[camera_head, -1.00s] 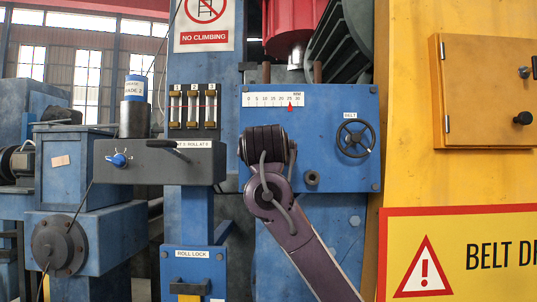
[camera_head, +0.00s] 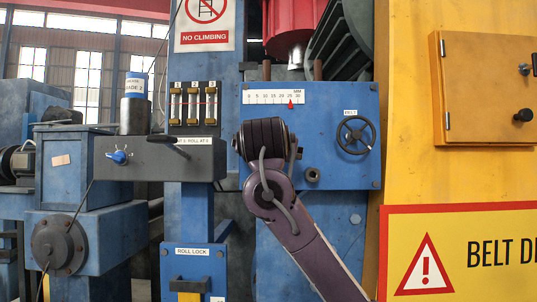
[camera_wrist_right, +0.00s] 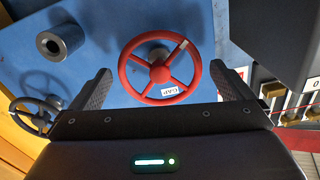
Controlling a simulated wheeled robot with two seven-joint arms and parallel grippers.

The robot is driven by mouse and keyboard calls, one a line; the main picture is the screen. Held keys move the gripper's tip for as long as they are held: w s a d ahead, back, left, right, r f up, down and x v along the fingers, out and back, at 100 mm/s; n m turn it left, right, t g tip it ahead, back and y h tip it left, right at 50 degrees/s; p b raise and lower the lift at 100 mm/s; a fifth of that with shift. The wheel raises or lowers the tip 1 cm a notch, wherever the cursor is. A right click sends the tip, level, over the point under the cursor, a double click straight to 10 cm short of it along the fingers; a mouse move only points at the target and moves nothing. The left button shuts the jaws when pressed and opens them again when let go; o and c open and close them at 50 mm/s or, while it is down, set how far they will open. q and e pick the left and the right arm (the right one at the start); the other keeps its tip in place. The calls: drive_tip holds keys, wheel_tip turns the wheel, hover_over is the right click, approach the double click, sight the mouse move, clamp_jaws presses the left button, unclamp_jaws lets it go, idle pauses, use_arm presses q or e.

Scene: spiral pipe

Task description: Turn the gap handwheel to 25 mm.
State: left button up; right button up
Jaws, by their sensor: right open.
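My right gripper (camera_wrist_right: 161,69) is open, one finger on each side of the wheel, with visible gaps to the rim. I cannot tell how deep the fingers reach. In the head view the gap scale (camera_head: 273,97) runs 0 to 30 mm, and its red pointer (camera_head: 290,105) stands at about 25. My left gripper is not in view.
A black BELT handwheel (camera_head: 355,134) is on the blue panel (camera_head: 330,170) to the right. A pipe stub (camera_head: 312,175) sticks out below the scale. A roll lock (camera_head: 190,286) and a grey block with a blue knob (camera_head: 118,157) are at left.

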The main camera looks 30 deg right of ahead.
drive_tip(key=b+v, duration=0.1)
drive_tip(key=v, duration=0.4)
drive_tip(key=shift+s+a, duration=0.1)
drive_tip(key=shift+s, duration=0.05)
drive_tip(key=shift+f, duration=0.1)
